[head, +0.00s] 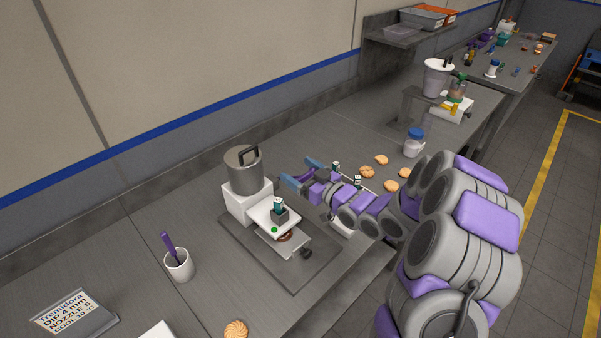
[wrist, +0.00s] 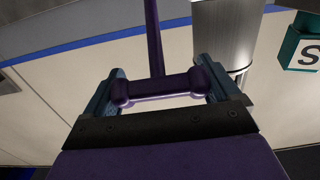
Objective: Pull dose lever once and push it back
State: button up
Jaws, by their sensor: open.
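The dose lever, a purple T-shaped handle (wrist: 165,88), lies between the two blue-grey fingers of my gripper (wrist: 160,78) in the wrist view. Its crossbar spans the gap and its stem runs up and away. Whether the bar touches the fingers I cannot tell. In the head view my open gripper (head: 300,173) is just right of the dosing machine, which has a steel pot (head: 243,174) on a white body (head: 240,205). A purple piece of the lever shows between the fingers there; the rest is largely hidden.
A teal-and-grey block (head: 279,213) and a green button (head: 274,230) are on the machine's front. A cup (head: 180,266) with a purple tool stands left of it. Biscuits (head: 367,172) and a blue-lidded jar (head: 413,143) are to the right.

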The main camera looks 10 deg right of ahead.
jog(key=shift+c, duration=0.4)
jog(key=c, duration=1.4)
